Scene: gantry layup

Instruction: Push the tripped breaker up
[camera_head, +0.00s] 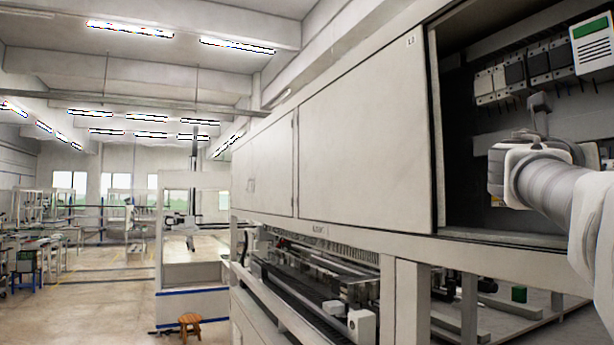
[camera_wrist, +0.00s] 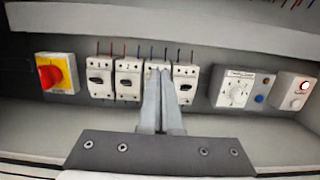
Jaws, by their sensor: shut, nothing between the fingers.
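In the wrist view a row of several white breakers stands on the cabinet's back panel. The left breaker (camera_wrist: 101,78) and its neighbour (camera_wrist: 128,80) show dark toggles, as does the right breaker (camera_wrist: 186,82). The third breaker (camera_wrist: 153,66) is mostly covered by my fingers, and its toggle is hidden. My gripper (camera_wrist: 160,78) is shut and empty, its tips in front of that third breaker; I cannot tell whether they touch it. In the head view my gripper (camera_head: 540,102) reaches into the open cabinet, just below a row of dark and light modules (camera_head: 514,72).
Left of the breakers is a red rotary switch (camera_wrist: 49,75) on a yellow plate. The cabinet's closed door panel (camera_head: 365,140) stands left of the opening.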

